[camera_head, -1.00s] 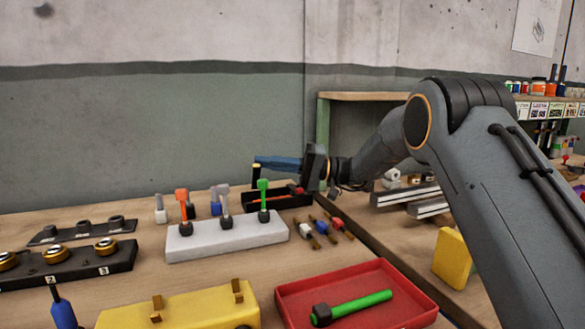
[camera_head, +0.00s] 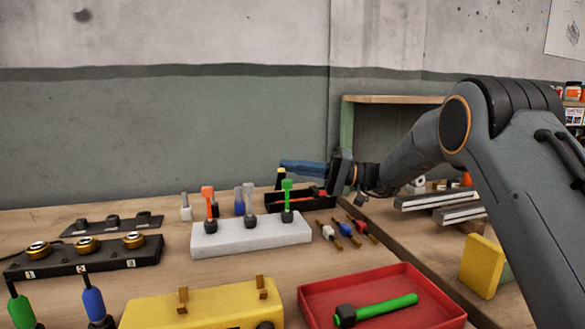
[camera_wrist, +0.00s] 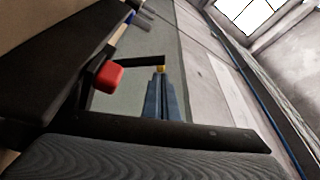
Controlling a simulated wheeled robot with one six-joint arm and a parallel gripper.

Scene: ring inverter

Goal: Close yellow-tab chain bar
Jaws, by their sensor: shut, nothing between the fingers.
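A thin black bar with a yellow tab (camera_head: 281,171) stands upright at the left end of a black tray-like holder (camera_head: 312,203) at the back of the bench. In the wrist view the yellow tab (camera_wrist: 160,69) shows at the end of a dark bar (camera_wrist: 128,61). My gripper (camera_head: 283,164) has blue fingers, shut and empty, reaching left above the holder. Its tips are right at the yellow tab; whether they touch it I cannot tell. A red tab (camera_wrist: 108,75) sits lower, beside the bar, in the wrist view.
In front stand a white block (camera_head: 250,235) with coloured levers, a yellow block (camera_head: 205,308) and a red tray (camera_head: 445,316) holding a green bolt. A black strip (camera_head: 90,258) with brass knobs is at left. Open air lies above the bench.

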